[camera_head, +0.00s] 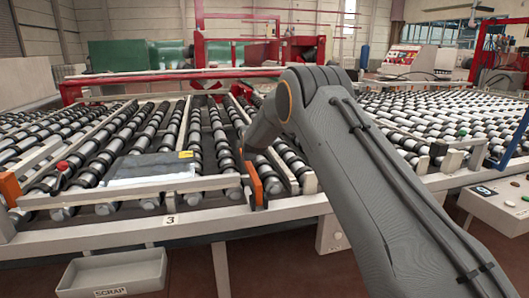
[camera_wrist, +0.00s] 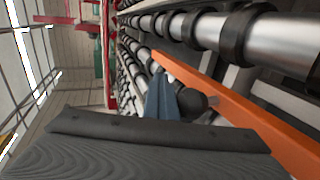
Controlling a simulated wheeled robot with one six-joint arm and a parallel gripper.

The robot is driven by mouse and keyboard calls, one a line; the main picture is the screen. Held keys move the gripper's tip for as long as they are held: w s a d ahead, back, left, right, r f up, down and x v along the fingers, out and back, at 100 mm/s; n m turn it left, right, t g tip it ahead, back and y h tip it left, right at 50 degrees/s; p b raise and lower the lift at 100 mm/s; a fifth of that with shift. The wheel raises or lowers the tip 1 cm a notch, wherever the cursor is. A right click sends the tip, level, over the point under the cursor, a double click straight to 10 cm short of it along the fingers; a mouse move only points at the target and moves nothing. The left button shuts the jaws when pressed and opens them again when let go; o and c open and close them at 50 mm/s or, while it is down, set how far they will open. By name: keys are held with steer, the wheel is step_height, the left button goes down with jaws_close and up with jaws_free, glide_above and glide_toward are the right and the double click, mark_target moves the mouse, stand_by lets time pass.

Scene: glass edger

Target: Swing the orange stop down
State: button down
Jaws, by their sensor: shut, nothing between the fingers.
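The orange stop (camera_head: 254,184) stands upright at the front edge of the roller conveyor, near the picture's middle. In the wrist view the orange stop (camera_wrist: 235,108) is a long bar running diagonally, with a dark round knob (camera_wrist: 192,102) beside it. My gripper (camera_wrist: 158,75) shows as a narrow blue-grey finger shape, shut and empty, its tip close to the bar's upper end. I cannot tell whether it touches. In the head view my arm hides most of the gripper, just behind the stop. Another orange piece (camera_head: 11,189) stands at the far left.
A glass sheet (camera_head: 150,168) lies on the rollers left of the stop, behind the front rail (camera_head: 130,192). A scrap bin (camera_head: 112,272) sits below. A control box (camera_head: 495,203) is at right. Red machine framing (camera_head: 255,50) stands behind.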

step_height(320, 180, up, 14)
steer(key=p, duration=0.5)
stand_by(0.4)
